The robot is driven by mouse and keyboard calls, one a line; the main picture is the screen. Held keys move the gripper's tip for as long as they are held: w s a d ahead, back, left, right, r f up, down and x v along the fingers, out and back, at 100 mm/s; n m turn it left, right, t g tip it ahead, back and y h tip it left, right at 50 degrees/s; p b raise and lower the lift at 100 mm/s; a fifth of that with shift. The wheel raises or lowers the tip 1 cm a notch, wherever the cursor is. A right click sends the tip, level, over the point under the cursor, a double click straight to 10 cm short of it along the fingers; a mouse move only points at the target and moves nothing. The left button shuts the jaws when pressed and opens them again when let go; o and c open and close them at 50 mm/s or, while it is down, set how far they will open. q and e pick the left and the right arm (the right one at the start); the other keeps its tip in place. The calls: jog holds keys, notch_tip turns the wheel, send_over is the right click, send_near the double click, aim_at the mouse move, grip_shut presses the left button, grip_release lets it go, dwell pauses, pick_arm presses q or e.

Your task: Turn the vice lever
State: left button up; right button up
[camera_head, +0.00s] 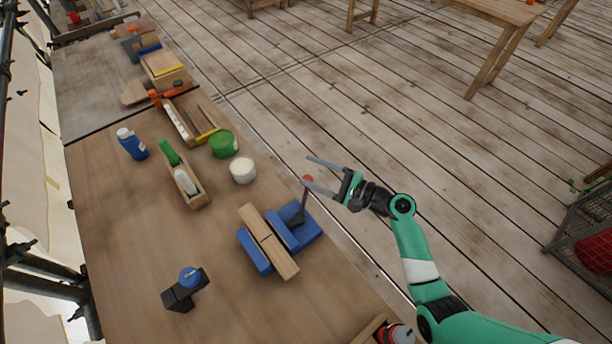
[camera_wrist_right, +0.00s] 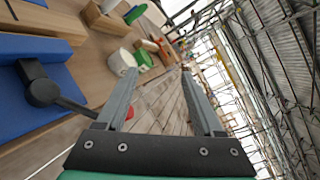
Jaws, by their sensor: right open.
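In the right wrist view the dark lever (camera_wrist_right: 70,103) runs from the blue vice body (camera_wrist_right: 38,90) towards the left finger, and the red knob (camera_wrist_right: 129,113) shows partly beside that finger. I cannot tell whether they touch. My left gripper is not in view.
On the wooden bench (camera_head: 110,222) are a black block with a blue top (camera_head: 186,285), a white tub (camera_head: 243,170), a green tub (camera_head: 223,144), a blue bottle (camera_head: 132,144) and a wooden tool tray (camera_head: 196,197). Open plank floor lies right of the bench.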

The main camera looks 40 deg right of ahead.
aim_at(307, 178)
jog(key=s+d+f+m+t+h, duration=0.1)
jog(key=s+d+f+m+h, duration=0.15)
jog(key=s+f+m, duration=0.8)
jog(key=shift+m, duration=0.65)
jog(key=w+b, duration=0.1)
jog(key=w, duration=0.3)
jog(key=w+r+b, duration=0.1)
jog(key=w, duration=0.4)
jog(key=w+a+b, duration=0.1)
jog(key=w, duration=0.4)
jog(key=shift+w+r, duration=0.2)
jog(key=shift+r, duration=0.05)
grip_shut()
